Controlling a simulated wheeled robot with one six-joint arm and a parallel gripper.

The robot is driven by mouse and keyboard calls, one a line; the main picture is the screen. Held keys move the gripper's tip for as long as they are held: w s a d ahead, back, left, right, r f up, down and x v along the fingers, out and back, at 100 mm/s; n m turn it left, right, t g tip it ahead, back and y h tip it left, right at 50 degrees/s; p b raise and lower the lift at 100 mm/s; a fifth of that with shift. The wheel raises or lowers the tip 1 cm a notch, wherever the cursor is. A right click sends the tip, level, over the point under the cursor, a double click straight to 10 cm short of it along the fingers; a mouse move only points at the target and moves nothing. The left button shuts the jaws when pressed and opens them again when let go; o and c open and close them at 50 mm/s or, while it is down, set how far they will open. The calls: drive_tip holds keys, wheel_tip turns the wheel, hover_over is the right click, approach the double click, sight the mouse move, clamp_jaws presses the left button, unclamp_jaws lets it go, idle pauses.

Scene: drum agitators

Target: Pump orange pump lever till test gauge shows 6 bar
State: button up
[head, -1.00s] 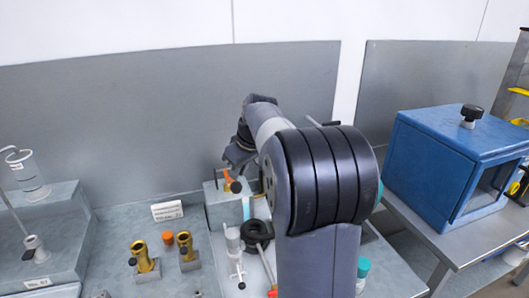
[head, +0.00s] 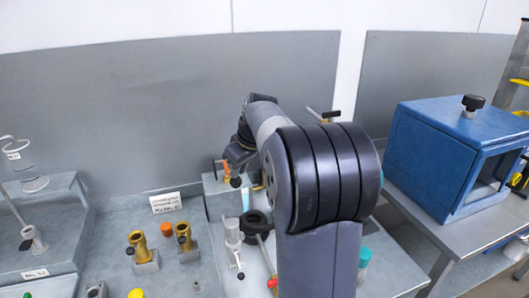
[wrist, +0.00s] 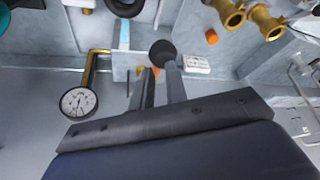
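The orange pump lever (head: 227,170) shows as a small orange piece with a dark knob (head: 236,183) by the grey block, just below my gripper in the head view. In the wrist view, the round black knob (wrist: 162,51) sits at the tips of my gripper (wrist: 160,68), with a bit of orange behind the fingers. The two fingers stand apart with a gap between them. I cannot tell whether they touch the knob. The test gauge (wrist: 78,102), with a white round dial and black rim, hangs on a brass pipe at left. Its needle is too small to read.
Brass fittings (head: 142,247) and an orange cap (head: 166,229) stand on the bench at left, near a white label card (head: 166,203). A black ring (head: 256,223) lies before the block. A blue cabinet (head: 435,150) stands at right. My arm hides the bench's middle.

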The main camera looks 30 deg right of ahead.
wheel_tip(320, 180, down, 10)
drive_tip(key=b, duration=0.6)
drive_tip(key=r+p, duration=0.3)
drive_tip(key=r, duration=0.1)
drive_tip(key=r+p, duration=0.4)
drive_tip(key=w+r+p, duration=0.1)
drive_tip(key=r+p, duration=0.3)
drive_tip(key=shift+r, duration=0.4)
drive_tip(key=shift+f, duration=0.1)
drive_tip(key=s+a+r+p, duration=0.1)
drive_tip(key=s+a+r, duration=0.3)
drive_tip(key=a+r, duration=0.1)
drive_tip(key=shift+s+a, duration=0.4)
drive_tip(key=shift+a, duration=0.1)
